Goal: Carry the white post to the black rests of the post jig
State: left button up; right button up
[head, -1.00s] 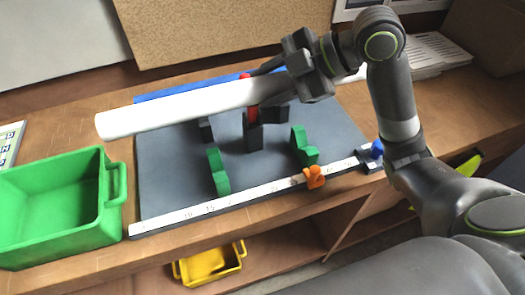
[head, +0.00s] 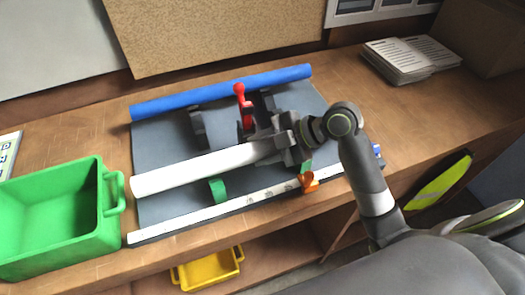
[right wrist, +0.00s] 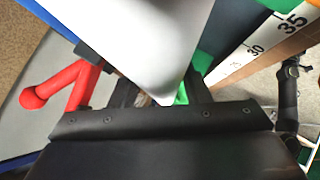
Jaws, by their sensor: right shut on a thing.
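The white post (head: 195,170) is held near its right end by my right gripper (head: 279,150). It lies across the front part of the grey jig board (head: 165,148), over the green rests; I cannot tell whether it touches them. The left green rest (head: 217,191) shows below the post, and the right one (head: 306,167) is mostly hidden by the gripper. The black rests stand farther back, one at left (head: 197,128) and one at right (head: 268,103). In the right wrist view the white post (right wrist: 168,40) runs between the jaws. My left gripper is not in view.
A red-handled clamp (head: 240,90) stands between the black rests. A blue bar (head: 225,91) lies along the back of the board. A ruler strip (head: 215,209) with an orange stop (head: 309,182) runs along the front. A green bin (head: 60,222) stands left.

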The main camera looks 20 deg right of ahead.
jog(key=shift+f, duration=0.85)
jog(key=shift+f, duration=0.2)
jog(key=o, duration=0.9)
jog(key=shift+f, duration=0.1)
jog(key=o, duration=0.5)
